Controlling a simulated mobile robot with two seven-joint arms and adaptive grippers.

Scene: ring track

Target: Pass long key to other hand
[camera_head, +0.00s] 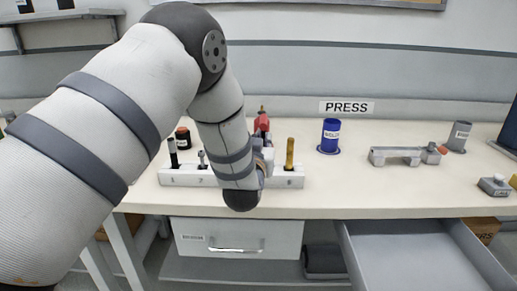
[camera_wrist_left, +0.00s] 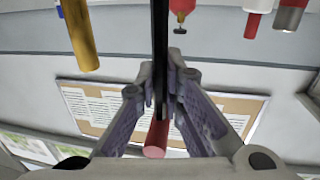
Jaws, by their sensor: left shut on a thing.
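My left gripper (camera_wrist_left: 162,90) is shut on a long, thin dark bar with a red end (camera_wrist_left: 157,138), which I take to be the long key. The bar runs up between the two fingers and out of the top of the left wrist view. In the head view my left wrist hides most of the gripper, which is over the middle of the white rack (camera_head: 291,181). A red piece (camera_head: 262,123) shows just behind the wrist there; I cannot tell whether it belongs to the held key. My right gripper is in neither view.
The rack holds a black peg (camera_head: 173,153), a silver peg (camera_head: 202,159) and a gold peg (camera_head: 290,153). A blue cup (camera_head: 330,136), a grey fixture (camera_head: 396,156) and a grey cup (camera_head: 459,137) stand to the right. An open drawer (camera_head: 425,260) juts out below the bench.

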